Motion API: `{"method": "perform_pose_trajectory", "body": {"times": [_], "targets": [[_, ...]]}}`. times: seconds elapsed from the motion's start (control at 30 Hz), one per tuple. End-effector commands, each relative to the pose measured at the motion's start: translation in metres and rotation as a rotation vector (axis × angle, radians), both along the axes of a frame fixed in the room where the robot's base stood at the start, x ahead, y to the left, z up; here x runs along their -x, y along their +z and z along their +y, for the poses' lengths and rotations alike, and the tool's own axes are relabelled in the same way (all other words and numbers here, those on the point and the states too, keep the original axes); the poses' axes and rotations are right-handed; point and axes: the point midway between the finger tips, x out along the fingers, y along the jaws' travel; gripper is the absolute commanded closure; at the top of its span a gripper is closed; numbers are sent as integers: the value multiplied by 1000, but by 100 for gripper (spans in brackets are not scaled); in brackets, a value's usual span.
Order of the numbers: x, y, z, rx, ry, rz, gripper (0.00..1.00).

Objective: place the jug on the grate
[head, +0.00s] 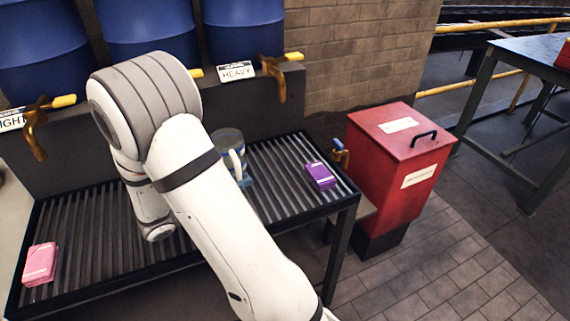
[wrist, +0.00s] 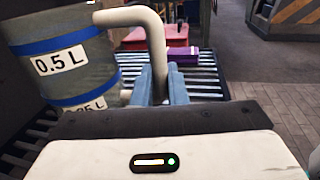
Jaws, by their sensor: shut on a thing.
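The jug (wrist: 62,62) is grey with blue bands, a "0.5 L" label and a pale handle, at the left of the wrist view. My gripper (wrist: 158,82) has its blue fingers shut on the jug's handle. In the head view the jug (head: 229,143) is partly hidden behind my arm, over the grate (head: 270,165). The grate is a dark slatted rack along the wall. The jug looks upright. I cannot tell whether its base touches the slats. The fingers are mostly hidden in the head view.
A purple packet (head: 320,176) lies on the grate's right part and a pink packet (head: 40,264) at its left end. Blue barrels (head: 245,30) with brass taps (head: 278,75) stand above. A red bin (head: 400,160) is at the right. Bare slats lie between the jug and the purple packet.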

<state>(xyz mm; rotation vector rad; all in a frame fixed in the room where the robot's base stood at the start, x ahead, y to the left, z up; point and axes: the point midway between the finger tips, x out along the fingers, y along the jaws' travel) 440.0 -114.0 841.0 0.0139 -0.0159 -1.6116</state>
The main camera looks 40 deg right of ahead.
Motion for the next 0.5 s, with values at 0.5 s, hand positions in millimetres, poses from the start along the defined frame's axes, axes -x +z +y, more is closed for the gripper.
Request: {"method": "perform_pose_trajectory", "body": {"times": [0.5], "targets": [[8,0,-129,1,-11,-3,100]]}}
